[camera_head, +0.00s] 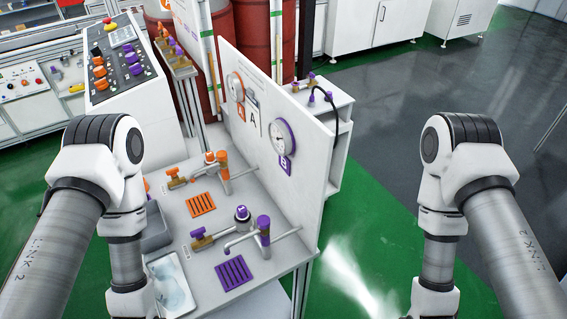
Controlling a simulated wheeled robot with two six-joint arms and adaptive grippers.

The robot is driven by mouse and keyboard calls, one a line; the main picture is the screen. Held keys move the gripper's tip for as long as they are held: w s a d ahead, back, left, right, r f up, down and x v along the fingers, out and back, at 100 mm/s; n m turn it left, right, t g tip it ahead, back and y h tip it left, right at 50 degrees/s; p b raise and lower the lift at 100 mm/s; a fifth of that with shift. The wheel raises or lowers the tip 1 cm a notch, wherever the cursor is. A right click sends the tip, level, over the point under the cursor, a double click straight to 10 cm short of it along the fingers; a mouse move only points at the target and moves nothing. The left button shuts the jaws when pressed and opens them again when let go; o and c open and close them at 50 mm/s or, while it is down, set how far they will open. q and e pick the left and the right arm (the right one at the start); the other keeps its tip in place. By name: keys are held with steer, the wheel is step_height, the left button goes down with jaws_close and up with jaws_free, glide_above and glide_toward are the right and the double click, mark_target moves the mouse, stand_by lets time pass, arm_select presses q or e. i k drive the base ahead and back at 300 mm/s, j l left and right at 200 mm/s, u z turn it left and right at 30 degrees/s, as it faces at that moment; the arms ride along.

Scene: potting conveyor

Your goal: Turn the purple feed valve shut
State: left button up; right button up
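On the white bench, a brass valve with a purple handle (198,233) sits on the pipe of the purple station. Beside it are a purple-topped fitting (242,213) and a tap with a purple head (263,223). A second small brass valve with purple parts (311,76) sits on the white cabinet behind the panel. Which of these is the feed valve I cannot tell by a label. Whether the handles are open or shut is too small to tell. Both my arms reach down at the left and right, but their grippers are below the picture's edge.
A matching orange valve (174,173) and orange grate (201,204) stand behind the purple grate (233,273). A white panel (316,190) with gauges A and B borders the bench. A pale tray (172,287) lies at front left. Floor right of the bench is clear.

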mark_target(197, 233)
steer(key=k+j+z, duration=0.1)
steer(key=k+z, duration=0.25)
steer(key=k+l+z, duration=0.1)
steer(key=k+z, duration=0.2)
steer(key=k, duration=0.2)
steer(key=i+j, duration=0.4)
